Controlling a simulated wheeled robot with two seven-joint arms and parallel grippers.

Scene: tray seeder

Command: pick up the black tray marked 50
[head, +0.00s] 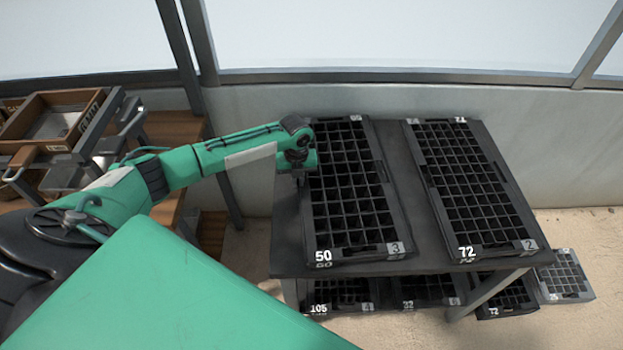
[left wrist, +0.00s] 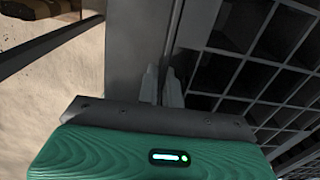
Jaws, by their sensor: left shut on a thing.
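The black tray marked 50 (head: 358,250) lies on the dark table, its grid of cells facing up, with a 3 on its near right corner. My left gripper (head: 299,180) reaches down at the tray's left long side. In the left wrist view its two narrow fingers (left wrist: 162,86) are close together beside the cell grid of the tray (left wrist: 255,58). The gripper is shut on the tray's left edge; the exact contact is partly hidden. The tray looks flat, with no clear gap under it. My right gripper is not in view.
A black tray marked 72 (head: 500,247) lies to the right on the same table (head: 432,262). Trays marked 105 (head: 345,308) and 32 (head: 425,302) are on the shelf below. More trays are on the floor at right. A wooden crate (head: 50,118) stands at left.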

